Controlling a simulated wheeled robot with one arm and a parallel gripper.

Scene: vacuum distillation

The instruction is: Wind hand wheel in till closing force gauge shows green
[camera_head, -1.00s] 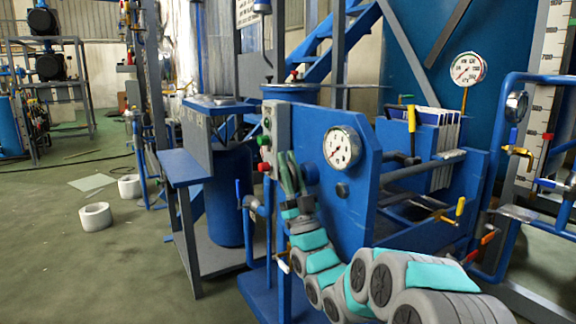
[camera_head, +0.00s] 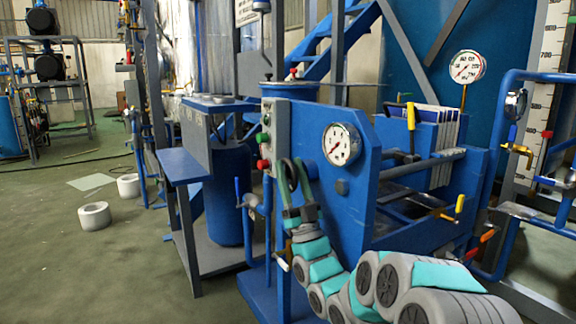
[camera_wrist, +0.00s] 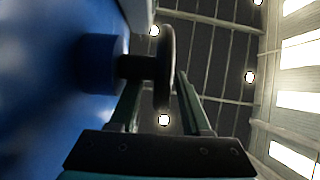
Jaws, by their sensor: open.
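The hand wheel (camera_wrist: 166,70) shows nearly edge-on in the wrist view, on a dark shaft from a round hub on the blue plate. In the head view a dark ring (camera_head: 289,176), apparently the same wheel, shows at my fingers. My gripper (camera_head: 298,170) is open, its fingers pointing up; in the wrist view the fingers (camera_wrist: 160,84) stand on either side of the wheel, and contact cannot be told. A round white gauge (camera_head: 342,144) sits on the blue plate right of the gripper. Its needle points to the lower left; its coloured zones are too small to read.
A second gauge (camera_head: 467,67) stands on a stem at the upper right. A grey button box (camera_head: 274,138) is fixed left of the plate, close to my gripper. A blue pipe frame (camera_head: 515,140) is at the right. Open floor lies at the left.

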